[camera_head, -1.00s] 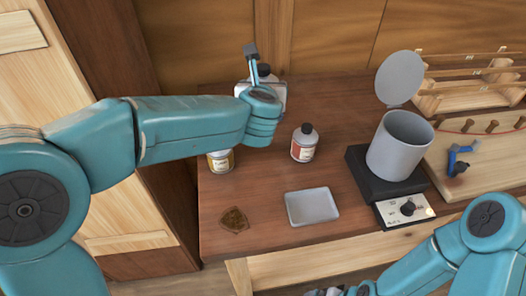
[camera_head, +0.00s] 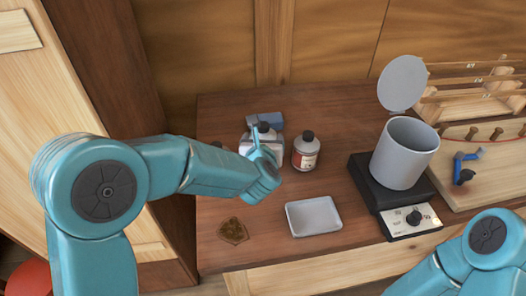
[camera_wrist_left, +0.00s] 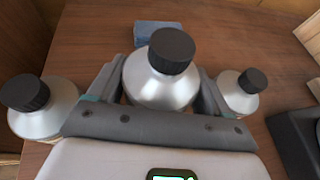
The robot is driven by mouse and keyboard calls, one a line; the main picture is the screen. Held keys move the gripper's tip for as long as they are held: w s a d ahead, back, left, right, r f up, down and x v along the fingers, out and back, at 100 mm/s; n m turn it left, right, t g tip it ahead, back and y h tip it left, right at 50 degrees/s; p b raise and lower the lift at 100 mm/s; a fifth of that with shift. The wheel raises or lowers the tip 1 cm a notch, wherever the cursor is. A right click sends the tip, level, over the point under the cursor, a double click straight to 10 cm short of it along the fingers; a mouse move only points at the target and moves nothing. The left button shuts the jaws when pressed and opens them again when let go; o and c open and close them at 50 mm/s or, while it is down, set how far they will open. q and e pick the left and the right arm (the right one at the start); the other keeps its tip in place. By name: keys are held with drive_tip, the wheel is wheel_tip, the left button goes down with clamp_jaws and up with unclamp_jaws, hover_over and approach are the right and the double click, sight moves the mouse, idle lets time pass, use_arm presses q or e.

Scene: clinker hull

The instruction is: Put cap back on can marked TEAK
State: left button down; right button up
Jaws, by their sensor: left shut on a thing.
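My left gripper (camera_head: 262,144) is at the back left of the bench. In the left wrist view its fingers (camera_wrist_left: 160,75) are shut on the sides of a silver can (camera_wrist_left: 158,92) with a black cap (camera_wrist_left: 171,50) on top. I cannot tell whether this can is on the bench or raised. A second black-capped can (camera_head: 305,152) with a red and white label stands to its right. A third can (camera_wrist_left: 42,112), also black-capped, stands left, mostly behind my arm in the head view. No label can be read as TEAK. My right gripper is out of view.
A blue block (camera_head: 267,119) lies behind the held can. A shallow grey tray (camera_head: 314,216) and a brown patch (camera_head: 233,231) are at the front. A grey pot (camera_head: 404,155) with its lid raised stands on a black heater (camera_head: 377,190) at right. The bench's centre is clear.

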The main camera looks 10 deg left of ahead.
use_arm(q)
drive_tip(key=shift+f, duration=2.05)
drive_tip(key=shift+f+b, duration=0.1)
drive_tip(key=shift+b, duration=0.2)
unclamp_jaws()
drive_tip(key=b+v, duration=0.1)
drive_tip(key=v, duration=1.1)
